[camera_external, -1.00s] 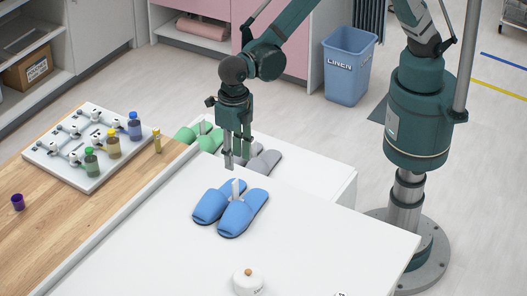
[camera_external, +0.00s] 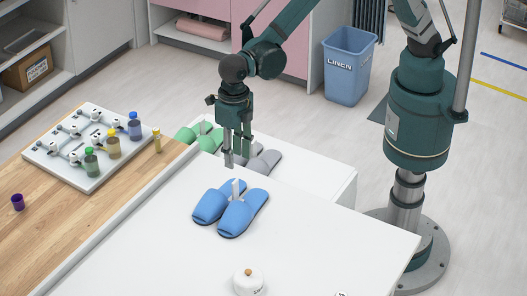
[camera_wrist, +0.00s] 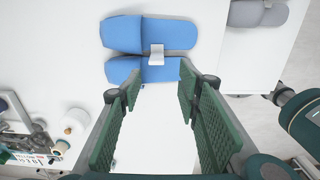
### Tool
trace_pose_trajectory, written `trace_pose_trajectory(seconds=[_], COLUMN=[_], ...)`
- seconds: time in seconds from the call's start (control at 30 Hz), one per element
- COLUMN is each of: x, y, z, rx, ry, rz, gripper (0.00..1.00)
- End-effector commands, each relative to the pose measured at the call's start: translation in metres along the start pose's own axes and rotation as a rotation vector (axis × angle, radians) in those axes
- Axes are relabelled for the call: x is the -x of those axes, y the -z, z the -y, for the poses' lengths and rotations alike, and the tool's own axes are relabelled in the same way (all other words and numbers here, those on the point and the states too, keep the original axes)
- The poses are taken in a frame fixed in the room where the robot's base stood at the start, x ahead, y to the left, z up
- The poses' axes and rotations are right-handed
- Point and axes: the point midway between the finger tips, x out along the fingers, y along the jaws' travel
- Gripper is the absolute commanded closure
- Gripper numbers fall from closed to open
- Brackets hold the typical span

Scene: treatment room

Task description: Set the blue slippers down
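The blue slippers (camera_external: 230,208) lie side by side on the white table top (camera_external: 330,235), joined by a pale upright tab between them. In the wrist view the blue slippers (camera_wrist: 150,50) show at the top, ahead of the fingers. My gripper (camera_external: 236,160) hangs above the table just behind the slippers, apart from them. In the wrist view its two green finger pads (camera_wrist: 160,95) stand wide apart with only white surface between them. It is open and empty.
Grey slippers (camera_external: 264,162) and green slippers (camera_external: 200,137) sit on a lower white surface behind the table edge. A white jar (camera_external: 248,283) stands near the front. The table right of the slippers is clear.

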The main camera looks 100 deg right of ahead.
Motion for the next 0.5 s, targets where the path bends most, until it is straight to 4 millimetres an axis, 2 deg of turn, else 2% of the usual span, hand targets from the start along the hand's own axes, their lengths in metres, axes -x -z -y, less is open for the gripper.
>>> trace_pose_trajectory(seconds=[0.27, 0.5], x=[0.029, 0.069], y=[-0.009, -0.022], z=[0.024, 0.064], rx=[-0.114, -0.302], ry=[-0.028, -0.076], rz=[0.01, 0.021], gripper=[0.66, 0.66])
